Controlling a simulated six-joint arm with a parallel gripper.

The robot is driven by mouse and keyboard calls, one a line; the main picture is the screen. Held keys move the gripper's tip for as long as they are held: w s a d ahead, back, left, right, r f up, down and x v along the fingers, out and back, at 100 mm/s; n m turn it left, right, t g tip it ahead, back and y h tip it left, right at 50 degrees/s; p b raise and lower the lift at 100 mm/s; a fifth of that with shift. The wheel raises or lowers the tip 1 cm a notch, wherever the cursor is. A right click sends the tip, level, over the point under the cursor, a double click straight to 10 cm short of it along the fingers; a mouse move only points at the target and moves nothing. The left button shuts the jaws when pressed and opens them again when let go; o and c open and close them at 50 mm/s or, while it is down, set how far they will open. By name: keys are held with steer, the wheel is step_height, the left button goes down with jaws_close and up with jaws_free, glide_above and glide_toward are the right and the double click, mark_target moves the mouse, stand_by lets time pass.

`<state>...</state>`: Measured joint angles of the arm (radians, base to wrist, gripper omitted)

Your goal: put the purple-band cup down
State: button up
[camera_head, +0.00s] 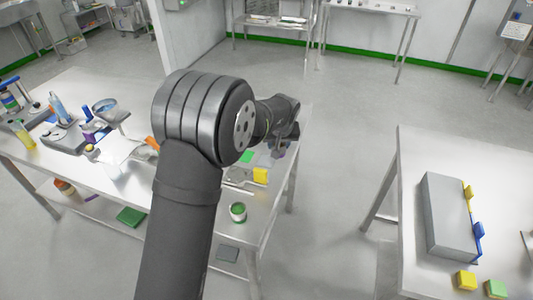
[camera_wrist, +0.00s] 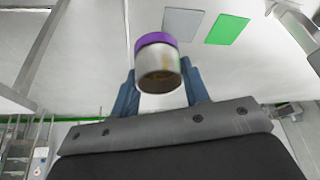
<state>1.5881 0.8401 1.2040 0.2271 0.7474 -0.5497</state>
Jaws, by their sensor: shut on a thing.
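The purple-band cup (camera_wrist: 158,65) is a metallic cup with a purple band round one end. It sits between the blue fingers of my gripper (camera_wrist: 160,78) in the wrist view, and the gripper is shut on it. In the head view my gripper (camera_head: 287,128) is over the far right part of the left table, and I cannot make out the cup there. A grey square (camera_wrist: 183,24) and a green square (camera_wrist: 227,29) lie on the table surface beyond the cup in the wrist view. I cannot tell whether the cup touches the table.
The left table (camera_head: 262,215) also carries a yellow block (camera_head: 260,175), a green-topped cup (camera_head: 238,212) and several lab items at its left. The right table (camera_head: 415,150) bears a grey box (camera_head: 447,220) and coloured blocks. Open floor lies between the tables.

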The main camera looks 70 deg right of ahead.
steer(key=w+f, duration=0.1)
steer(key=w+d+f, duration=0.1)
steer(key=w, duration=0.1)
steer(key=w+d+f, duration=0.1)
steer(key=w, duration=0.1)
steer(key=shift+d+f, duration=0.1)
steer(key=shift+f, duration=2)
steer(key=shift+f, duration=0.1)
steer(key=shift+f, duration=0.1)
steer(key=o, duration=1.1)
steer(key=shift+o, duration=0.2)
